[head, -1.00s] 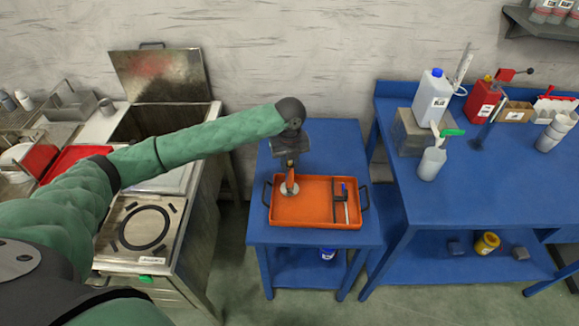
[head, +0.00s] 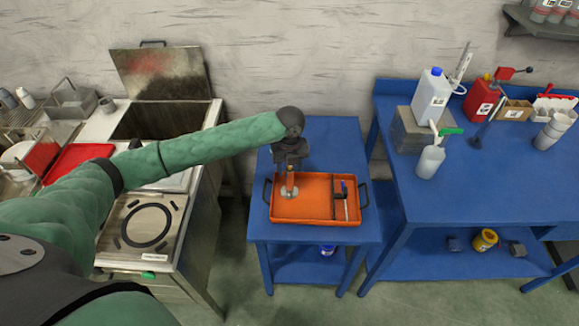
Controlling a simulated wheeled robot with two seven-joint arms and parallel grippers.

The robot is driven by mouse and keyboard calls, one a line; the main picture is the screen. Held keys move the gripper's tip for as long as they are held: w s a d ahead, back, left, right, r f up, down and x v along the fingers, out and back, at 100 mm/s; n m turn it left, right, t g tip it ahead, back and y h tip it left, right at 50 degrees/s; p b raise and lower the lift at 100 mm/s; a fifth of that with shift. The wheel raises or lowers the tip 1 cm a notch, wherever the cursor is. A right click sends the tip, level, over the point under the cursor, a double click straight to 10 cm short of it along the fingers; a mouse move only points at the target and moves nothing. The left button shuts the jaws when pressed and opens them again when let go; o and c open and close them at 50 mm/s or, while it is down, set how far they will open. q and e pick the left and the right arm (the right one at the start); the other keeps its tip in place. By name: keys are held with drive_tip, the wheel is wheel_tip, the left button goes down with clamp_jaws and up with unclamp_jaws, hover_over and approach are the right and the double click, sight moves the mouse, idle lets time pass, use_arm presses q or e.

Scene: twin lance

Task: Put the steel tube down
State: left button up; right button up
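My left gripper (head: 290,186) points down over the left part of an orange tray (head: 315,216) on a small blue table. A pale grey, round metallic piece (head: 288,194) shows at its fingertips, low over or on the tray floor. It looks like the lower end of the steel tube; the rest is hidden by the gripper or too small to make out. I cannot tell whether the fingers are closed on it or whether it rests on the tray. My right gripper is not in view.
The tray's right part holds a dark divider and a thin pen-like item (head: 345,203). Dark handles stand at both tray ends. A larger blue bench (head: 490,190) with bottles is at the right. A steel cooking unit (head: 150,225) lies under my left arm.

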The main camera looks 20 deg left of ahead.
use_arm(q)
drive_tip(key=shift+r, duration=0.45)
wheel_tip(320, 180, up, 10)
drive_tip(key=b, duration=0.4)
drive_tip(key=shift+r, duration=0.7)
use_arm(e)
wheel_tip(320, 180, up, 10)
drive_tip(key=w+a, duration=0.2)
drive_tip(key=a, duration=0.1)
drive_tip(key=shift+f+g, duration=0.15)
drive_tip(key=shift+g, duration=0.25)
use_arm(q)
drive_tip(key=shift+f, duration=0.1)
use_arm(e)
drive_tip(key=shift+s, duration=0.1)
